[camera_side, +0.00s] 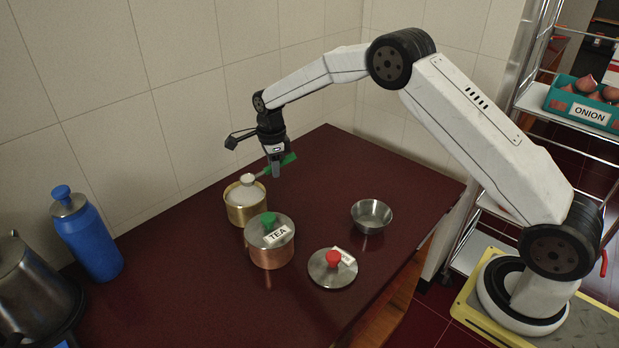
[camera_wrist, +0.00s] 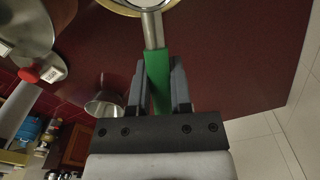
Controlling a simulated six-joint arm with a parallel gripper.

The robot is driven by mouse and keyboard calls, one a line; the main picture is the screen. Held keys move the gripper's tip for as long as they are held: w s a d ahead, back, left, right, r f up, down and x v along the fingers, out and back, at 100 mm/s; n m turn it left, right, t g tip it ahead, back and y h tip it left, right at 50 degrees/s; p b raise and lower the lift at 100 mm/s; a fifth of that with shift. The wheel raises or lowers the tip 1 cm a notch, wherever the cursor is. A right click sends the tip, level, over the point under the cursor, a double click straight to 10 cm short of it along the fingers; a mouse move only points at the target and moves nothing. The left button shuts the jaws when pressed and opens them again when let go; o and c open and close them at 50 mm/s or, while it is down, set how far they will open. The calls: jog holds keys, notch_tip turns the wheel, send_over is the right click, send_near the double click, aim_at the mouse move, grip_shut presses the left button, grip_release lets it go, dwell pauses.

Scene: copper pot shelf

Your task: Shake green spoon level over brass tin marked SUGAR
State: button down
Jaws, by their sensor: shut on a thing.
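My gripper (camera_side: 276,168) is shut on the green handle of the spoon (camera_side: 283,163). In the wrist view the green handle (camera_wrist: 159,82) lies between the two fingers of my gripper (camera_wrist: 158,68), and a metal shaft runs up from it. In the side view the spoon's bowl is over the open brass tin (camera_side: 246,214), close to its rim, and looks pale and filled. White contents show inside the tin. In the wrist view the tin's rim (camera_wrist: 122,8) is cut off at the top. No SUGAR marking is readable on it.
A copper tin marked TEA (camera_side: 270,255), with a green-knobbed lid, stands just in front of the brass tin. A red-knobbed lid (camera_side: 327,277) and an empty metal bowl (camera_side: 371,214) are to the right. A blue bottle (camera_side: 88,240) and a metal pot (camera_side: 35,290) are left.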

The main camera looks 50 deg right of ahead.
aim_at(264, 173)
dwell(0.4)
jog(key=shift+s+a, duration=0.1)
jog(key=shift+a, duration=0.7)
dwell(0.8)
jog(key=shift+d, duration=0.85)
jog(key=shift+a, duration=1.75)
jog(key=shift+d, duration=1.75)
